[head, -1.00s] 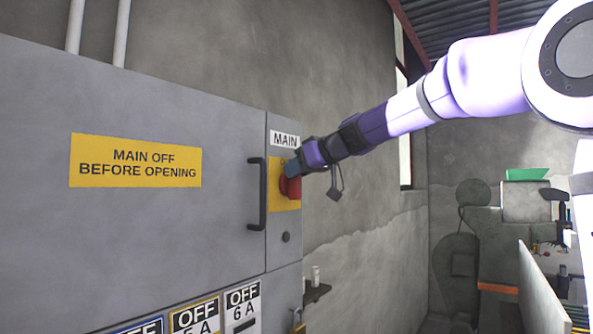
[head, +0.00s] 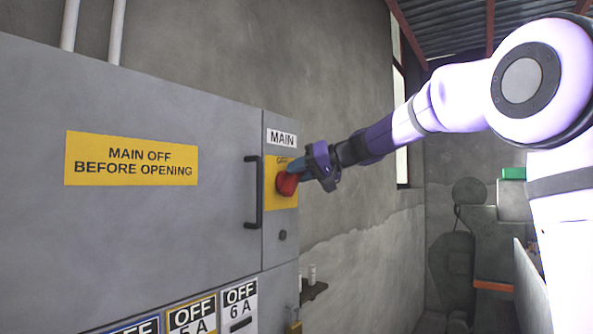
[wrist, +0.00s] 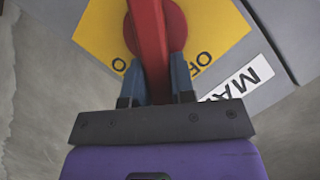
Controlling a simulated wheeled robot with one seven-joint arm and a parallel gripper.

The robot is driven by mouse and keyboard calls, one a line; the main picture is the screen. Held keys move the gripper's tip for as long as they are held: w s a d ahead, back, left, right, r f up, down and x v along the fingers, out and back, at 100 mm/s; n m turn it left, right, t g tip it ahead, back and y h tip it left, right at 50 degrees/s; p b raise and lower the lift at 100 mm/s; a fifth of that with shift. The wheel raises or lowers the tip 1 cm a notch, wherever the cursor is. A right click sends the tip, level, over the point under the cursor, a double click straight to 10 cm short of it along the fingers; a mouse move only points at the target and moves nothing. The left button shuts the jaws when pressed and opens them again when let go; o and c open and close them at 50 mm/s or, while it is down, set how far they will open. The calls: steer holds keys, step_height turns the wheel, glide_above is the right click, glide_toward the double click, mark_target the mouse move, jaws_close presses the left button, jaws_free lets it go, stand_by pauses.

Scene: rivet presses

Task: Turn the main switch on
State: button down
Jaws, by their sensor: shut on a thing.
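The main switch (head: 287,184) is a red rotary knob on a yellow plate (head: 284,203), under a white MAIN label on the grey cabinet. In the wrist view the knob's red handle bar (wrist: 149,45) runs between my two blue fingers, with its round red base behind. My gripper (head: 297,169) is shut on this handle from the right side of the cabinet. Part of the plate's lettering shows in the wrist view, with an "O" on one side and letters beginning "OF" on the other. My fingers and the handle hide the rest.
The grey cabinet door (head: 130,220) has a black vertical pull handle (head: 254,192) just left of the switch. A small dark round lock (head: 282,235) sits below it. A concrete wall lies behind, with open room right of the cabinet.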

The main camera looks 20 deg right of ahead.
steer(key=m, duration=0.1)
steer(key=f+m+y, duration=0.1)
steer(key=m, duration=0.1)
steer(key=d+m+y, duration=0.1)
steer(key=shift+w+f+g, duration=0.3)
steer(key=shift+w, duration=0.05)
steer(key=shift+d+f+m+t+y, duration=0.15)
steer(key=shift+f+m+y, duration=0.3)
steer(key=shift+m, duration=0.6)
steer(key=shift+a+f+m+t+y, duration=0.1)
steer(key=shift+f+m+t+y, duration=0.15)
steer(key=shift+m+y, duration=0.55)
steer(key=shift+m+h, duration=0.25)
steer(key=shift+m, duration=0.1)
steer(key=c, duration=1)
jaws_free()
steer(key=shift+o, duration=0.2)
steer(key=shift+d, duration=0.1)
steer(key=v, duration=1)
steer(key=shift+d, duration=0.3)
steer(key=shift+s, duration=0.1)
